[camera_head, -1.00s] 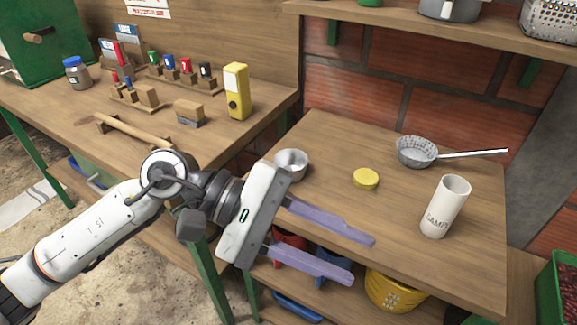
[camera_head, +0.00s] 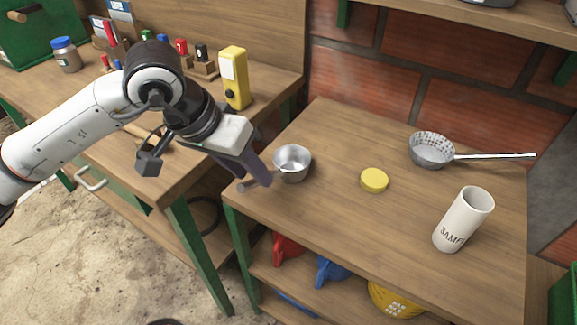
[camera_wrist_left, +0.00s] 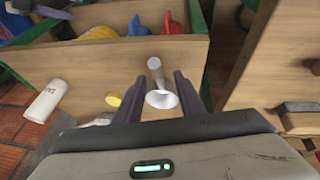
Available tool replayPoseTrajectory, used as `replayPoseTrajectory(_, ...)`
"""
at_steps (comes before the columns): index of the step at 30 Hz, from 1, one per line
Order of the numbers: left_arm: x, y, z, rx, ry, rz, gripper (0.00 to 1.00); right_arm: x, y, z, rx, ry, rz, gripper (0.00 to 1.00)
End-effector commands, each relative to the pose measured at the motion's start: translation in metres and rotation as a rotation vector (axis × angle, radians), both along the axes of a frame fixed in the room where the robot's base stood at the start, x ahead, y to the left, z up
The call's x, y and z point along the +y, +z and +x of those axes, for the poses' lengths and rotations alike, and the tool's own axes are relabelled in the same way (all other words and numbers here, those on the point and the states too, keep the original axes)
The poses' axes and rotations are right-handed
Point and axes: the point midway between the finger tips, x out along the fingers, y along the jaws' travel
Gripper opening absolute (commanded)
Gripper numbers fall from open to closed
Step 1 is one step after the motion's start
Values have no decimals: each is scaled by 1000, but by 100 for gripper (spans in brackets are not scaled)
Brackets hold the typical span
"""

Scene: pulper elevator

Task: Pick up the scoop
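The scoop (camera_head: 292,163) is a small metal cup with a short handle, on the near left part of the right-hand wooden table. Its handle points toward the table's left edge. My left gripper (camera_head: 258,181) reaches down over the handle, just left of the cup. In the left wrist view the left gripper (camera_wrist_left: 160,78) is open, with one finger on each side of the scoop (camera_wrist_left: 161,99); its handle shows between the fingertips. No firm contact can be seen. My right gripper is not in view.
A yellow lid (camera_head: 374,180), a white sample cylinder (camera_head: 464,219) and a long-handled strainer (camera_head: 432,149) stand right of the scoop. A yellow meter (camera_head: 234,78) stands on the left bench. The middle of the right-hand table is mostly clear.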

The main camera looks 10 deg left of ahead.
Motion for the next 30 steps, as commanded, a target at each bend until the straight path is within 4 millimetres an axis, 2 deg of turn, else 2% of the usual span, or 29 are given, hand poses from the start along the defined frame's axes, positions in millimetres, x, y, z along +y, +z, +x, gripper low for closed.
replayPoseTrajectory(3, -5, -15, 4, 4, 0, -1, 36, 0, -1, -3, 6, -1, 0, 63)
replayPoseTrajectory(8, -8, -25, 7, 3, -1, -2, 36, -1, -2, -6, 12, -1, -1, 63)
replayPoseTrajectory(16, -19, -61, 15, 4, 1, -3, 36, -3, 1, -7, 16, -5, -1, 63)
replayPoseTrajectory(20, -21, -69, 18, 2, 0, -2, 36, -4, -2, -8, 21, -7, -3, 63)
replayPoseTrajectory(26, -21, -69, 19, 0, 0, -1, 36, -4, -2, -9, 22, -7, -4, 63)
replayPoseTrajectory(30, -21, -69, 19, -1, 0, -1, 15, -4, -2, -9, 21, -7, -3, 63)
